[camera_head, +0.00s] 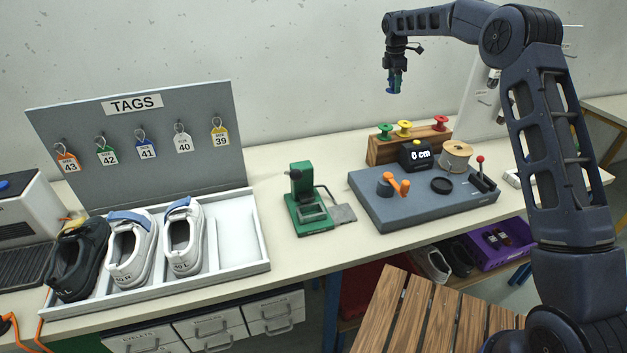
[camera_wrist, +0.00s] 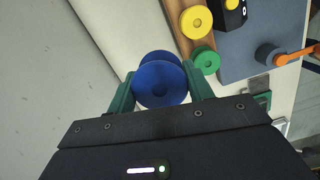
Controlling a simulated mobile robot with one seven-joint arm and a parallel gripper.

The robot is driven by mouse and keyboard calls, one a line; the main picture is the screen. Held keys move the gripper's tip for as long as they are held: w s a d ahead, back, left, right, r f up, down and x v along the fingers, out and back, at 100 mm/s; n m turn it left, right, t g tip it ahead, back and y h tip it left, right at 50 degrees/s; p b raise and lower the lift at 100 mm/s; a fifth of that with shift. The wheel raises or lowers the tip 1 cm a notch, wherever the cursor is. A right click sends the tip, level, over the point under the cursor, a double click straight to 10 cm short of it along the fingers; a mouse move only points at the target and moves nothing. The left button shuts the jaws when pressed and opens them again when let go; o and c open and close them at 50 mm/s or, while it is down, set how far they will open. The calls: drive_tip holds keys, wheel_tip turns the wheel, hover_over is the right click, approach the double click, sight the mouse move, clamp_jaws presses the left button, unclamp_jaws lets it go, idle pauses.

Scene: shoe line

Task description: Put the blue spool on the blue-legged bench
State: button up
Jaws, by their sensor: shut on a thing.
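My gripper (camera_head: 396,77) is shut on the blue spool (camera_head: 393,91), high above the back of the long pale bench. In the wrist view, the green fingers of my gripper (camera_wrist: 159,84) are on both sides of the blue spool (camera_wrist: 160,78). The long pale bench (camera_head: 280,255) shows blue legs (camera_head: 333,308) below its top. Its surface is partly covered by tools and shoes. Nothing touches the spool except my fingers.
A wooden rack (camera_head: 385,150) holds green, yellow and red spools near the wall. A blue-grey winding board (camera_head: 420,210) and a green press (camera_head: 306,200) stand on the bench. A shoe tray (camera_head: 238,225) is at left. Bare top shows between them. A wooden slatted seat (camera_head: 400,315) is in front.

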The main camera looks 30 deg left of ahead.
hover_over(347, 150)
wheel_tip(347, 150, down, 7)
wheel_tip(347, 150, down, 20)
drive_tip(key=shift+a+f, duration=0.15)
drive_tip(key=shift+f, duration=0.1)
drive_tip(key=o, duration=1)
drive_tip(key=shift+c, duration=0.2)
wheel_tip(347, 150, up, 12)
drive_tip(key=a, duration=0.1)
drive_tip(key=shift+s, duration=0.45)
